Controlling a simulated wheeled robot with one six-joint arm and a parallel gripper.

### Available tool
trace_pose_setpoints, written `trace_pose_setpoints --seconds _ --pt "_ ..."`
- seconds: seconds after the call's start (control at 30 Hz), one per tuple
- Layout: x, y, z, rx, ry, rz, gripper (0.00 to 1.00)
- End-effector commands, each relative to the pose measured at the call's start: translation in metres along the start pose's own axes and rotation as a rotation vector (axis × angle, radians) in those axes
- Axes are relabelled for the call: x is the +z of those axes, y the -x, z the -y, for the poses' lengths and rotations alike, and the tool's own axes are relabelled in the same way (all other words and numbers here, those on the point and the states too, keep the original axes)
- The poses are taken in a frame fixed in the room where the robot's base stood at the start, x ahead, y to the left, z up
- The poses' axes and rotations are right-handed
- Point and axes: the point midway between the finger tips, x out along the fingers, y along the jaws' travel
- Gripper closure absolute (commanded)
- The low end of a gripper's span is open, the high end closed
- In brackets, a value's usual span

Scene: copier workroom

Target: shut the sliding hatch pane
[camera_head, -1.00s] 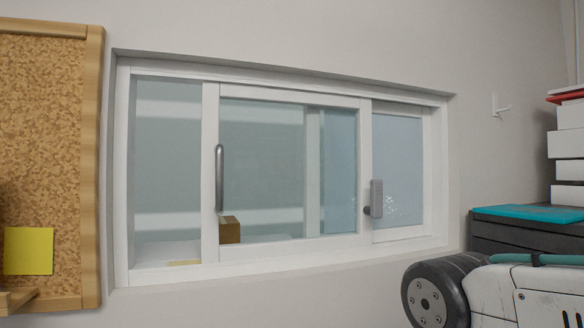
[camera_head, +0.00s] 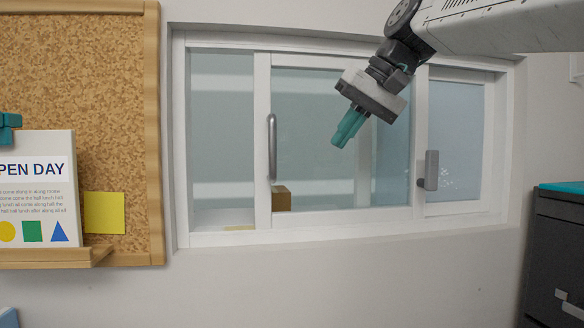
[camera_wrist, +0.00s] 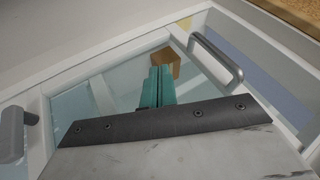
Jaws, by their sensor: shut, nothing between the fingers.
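The sliding hatch pane (camera_head: 315,110) has a white frame and clear glass. It stands upright in the white wall hatch, with a strip of the hatch uncovered to its left. A grey vertical bar handle (camera_head: 272,147) is on its left edge; the handle also shows in the wrist view (camera_wrist: 216,60). My gripper (camera_head: 342,140) has teal fingers, pointing down and left in front of the glass, right of the bar handle. It is shut and empty. In the wrist view its fingers (camera_wrist: 157,85) lie left of the handle, apart from it.
A fixed-looking right pane (camera_head: 455,140) and a grey latch-like fitting (camera_head: 431,170) are right of my gripper. A small brown box (camera_head: 281,198) shows behind the glass. A corkboard (camera_head: 105,85) with a ledge projects at left; a dark cabinet (camera_head: 556,255) stands at right.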

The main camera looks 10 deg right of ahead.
Motion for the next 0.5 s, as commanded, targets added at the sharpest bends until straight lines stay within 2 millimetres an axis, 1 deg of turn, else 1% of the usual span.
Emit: trace_pose_setpoints --seconds 0.03,0.07,0.17,0.27,0.5 --pt "-0.002 0.008 0.007 -0.014 0.011 -0.012 1.0" --pt "-0.003 0.009 0.01 -0.02 0.016 -0.014 1.0" --pt "0.0 0.002 0.012 -0.031 0.021 -0.002 1.0" --pt "0.0 -0.013 0.012 -0.029 0.021 -0.001 1.0" --pt "0.0 -0.064 0.014 -0.029 0.022 -0.001 1.0"
